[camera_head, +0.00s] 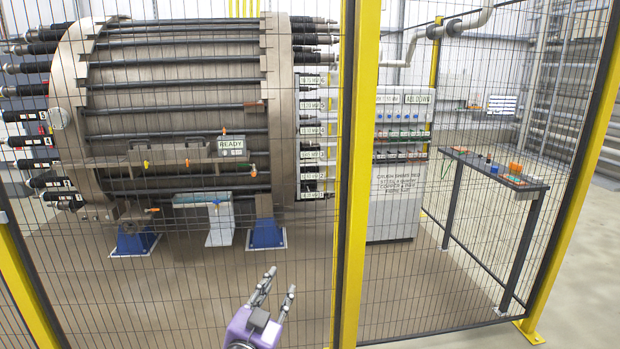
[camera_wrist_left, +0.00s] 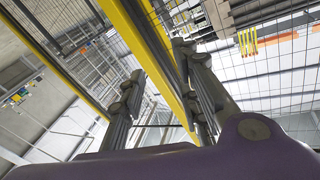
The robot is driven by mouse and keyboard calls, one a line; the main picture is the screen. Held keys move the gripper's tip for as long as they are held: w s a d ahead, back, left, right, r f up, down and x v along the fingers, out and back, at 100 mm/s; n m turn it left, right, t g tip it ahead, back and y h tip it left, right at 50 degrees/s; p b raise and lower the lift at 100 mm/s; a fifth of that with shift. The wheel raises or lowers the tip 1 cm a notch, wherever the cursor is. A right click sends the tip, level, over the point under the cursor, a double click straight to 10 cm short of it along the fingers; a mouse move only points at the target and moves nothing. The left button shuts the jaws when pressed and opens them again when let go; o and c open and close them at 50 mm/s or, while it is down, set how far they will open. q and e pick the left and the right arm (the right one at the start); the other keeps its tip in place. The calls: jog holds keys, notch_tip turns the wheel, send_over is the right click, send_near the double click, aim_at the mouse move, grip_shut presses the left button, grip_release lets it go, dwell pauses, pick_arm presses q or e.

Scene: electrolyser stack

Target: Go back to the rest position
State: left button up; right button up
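My left gripper (camera_head: 275,290), with a purple body and grey fingers, shows at the bottom middle of the head view, on my side of the mesh fence. Its fingers are apart with nothing between them. In the left wrist view the fingers (camera_wrist_left: 165,100) point up, spread apart and empty, with fence posts and the ceiling behind them. My right gripper does not show in either view.
A mesh fence with yellow posts (camera_head: 357,180) stands right in front of me. Behind it are the large electrolyser stack (camera_head: 180,110), a white cabinet (camera_head: 397,190) and a dark table (camera_head: 495,168) with small parts. The floor inside is mostly clear.

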pick_arm(q)
jog(key=s+a+f+n+g+y, duration=0.1)
jog(key=s+a+f, duration=0.15)
jog(key=f, duration=0.35)
jog(key=s+a+f+n+g+y, duration=0.1)
jog(key=s+f, duration=0.3)
jog(key=f, duration=0.2)
jog(key=s+a+f+n+g+y, duration=0.1)
jog(key=s+a+f+n+g, duration=0.1)
jog(key=s+f, duration=0.9)
jog(key=s+a+f+n+g+y, duration=0.1)
jog(key=s+a+f+g, duration=0.3)
jog(key=s+f, duration=0.8)
jog(key=s+a+n, duration=0.1)
jog(key=s+a, duration=0.1)
jog(key=s, duration=0.4)
jog(key=shift+g, duration=0.3)
jog(key=shift+a, duration=0.1)
